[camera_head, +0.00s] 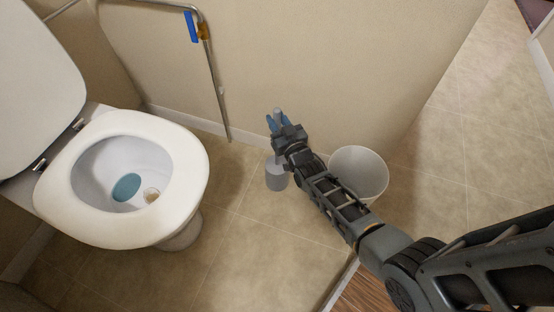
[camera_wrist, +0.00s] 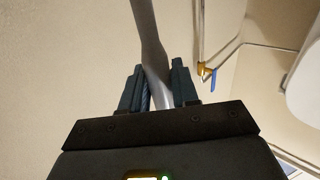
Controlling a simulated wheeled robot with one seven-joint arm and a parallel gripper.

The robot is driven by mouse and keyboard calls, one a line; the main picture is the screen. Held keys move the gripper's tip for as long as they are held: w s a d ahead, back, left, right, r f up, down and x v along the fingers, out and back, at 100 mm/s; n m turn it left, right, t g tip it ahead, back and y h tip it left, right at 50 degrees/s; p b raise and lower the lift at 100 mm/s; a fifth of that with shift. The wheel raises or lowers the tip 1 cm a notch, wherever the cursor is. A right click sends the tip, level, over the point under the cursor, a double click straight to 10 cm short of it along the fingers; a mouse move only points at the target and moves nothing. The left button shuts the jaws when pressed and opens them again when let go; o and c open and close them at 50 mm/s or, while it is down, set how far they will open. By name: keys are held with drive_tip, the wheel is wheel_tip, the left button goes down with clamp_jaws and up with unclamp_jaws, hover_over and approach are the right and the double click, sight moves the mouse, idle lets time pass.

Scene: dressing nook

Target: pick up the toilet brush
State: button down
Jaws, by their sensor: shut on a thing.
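The toilet brush shows as a grey holder (camera_head: 276,174) on the tile floor and a grey handle top (camera_head: 278,113) between my fingers. In the wrist view the grey handle (camera_wrist: 148,45) runs upright and slightly tilted between the two dark blue fingers. My gripper (camera_head: 275,122) is shut on the handle, and it also shows in the wrist view (camera_wrist: 160,90). The middle of the brush is hidden behind my gripper. I cannot tell whether the brush is lifted within its holder.
A toilet (camera_head: 135,185) with its lid up stands at the left. A white bin (camera_head: 358,172) stands just right of my arm. The beige wall (camera_head: 340,70) is close behind, with a pipe and blue valve handle (camera_head: 190,27). Tile floor (camera_head: 250,245) in front is clear.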

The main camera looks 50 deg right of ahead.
idle(0.3)
wheel_tip(320, 180, up, 18)
drive_tip(key=p, duration=0.7)
idle(0.3)
